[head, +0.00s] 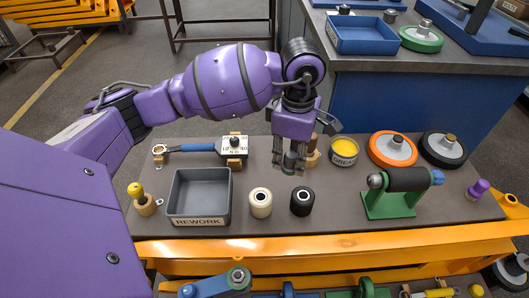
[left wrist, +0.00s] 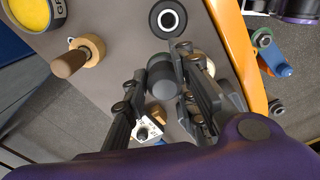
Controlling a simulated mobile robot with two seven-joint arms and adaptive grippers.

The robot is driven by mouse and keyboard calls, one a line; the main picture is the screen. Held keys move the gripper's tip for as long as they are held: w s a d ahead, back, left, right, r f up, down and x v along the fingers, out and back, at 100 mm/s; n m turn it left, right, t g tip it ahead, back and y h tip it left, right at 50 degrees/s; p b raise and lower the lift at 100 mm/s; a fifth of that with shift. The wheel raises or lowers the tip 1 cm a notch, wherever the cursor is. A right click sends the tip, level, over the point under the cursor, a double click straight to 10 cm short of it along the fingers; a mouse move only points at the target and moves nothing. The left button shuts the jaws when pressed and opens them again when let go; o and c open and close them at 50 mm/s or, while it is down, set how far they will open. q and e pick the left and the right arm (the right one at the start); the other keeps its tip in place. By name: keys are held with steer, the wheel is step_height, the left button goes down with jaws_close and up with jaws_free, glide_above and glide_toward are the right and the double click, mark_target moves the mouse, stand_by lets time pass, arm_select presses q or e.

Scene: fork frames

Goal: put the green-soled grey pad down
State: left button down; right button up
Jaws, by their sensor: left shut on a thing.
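My left gripper (head: 290,163) is shut on the grey pad (head: 289,161), above the middle of the grey bench top. The pad is small and rounded, with a greenish tint low down in the head view. In the left wrist view the pad (left wrist: 162,80) sits between the fingertips of the left gripper (left wrist: 165,88) as a dark grey rounded body. Its sole is mostly hidden there. I cannot tell the exact gap between pad and bench. My right gripper is not in view.
A wooden-handled piece (head: 313,152) stands close behind the gripper. A black roller (head: 302,201) and a cream roller (head: 260,203) stand in front. The grey REWORK tray (head: 199,222) is left, a yellow-topped tin (head: 344,151) right. A green roller stand (head: 390,205) is further right.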

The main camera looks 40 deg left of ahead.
arm_select(q)
steer(key=w+a+f+b, duration=0.2)
steer(key=w+a+f, duration=0.7)
steer(key=shift+a+f+b, duration=0.1)
steer(key=shift+a+b, duration=0.1)
steer(key=shift+b, duration=0.2)
steer(key=shift+w+a+f, duration=0.15)
steer(key=shift+a+f, duration=0.05)
steer(key=shift+f, duration=0.05)
step_height(320, 180, down, 3)
steer(key=shift+r+b, duration=0.1)
steer(key=shift+b, duration=0.3)
steer(key=shift+f, duration=0.3)
steer(key=shift+r, duration=0.1)
steer(key=c, duration=1.4)
jaws_free()
steer(key=shift+c, duration=0.2)
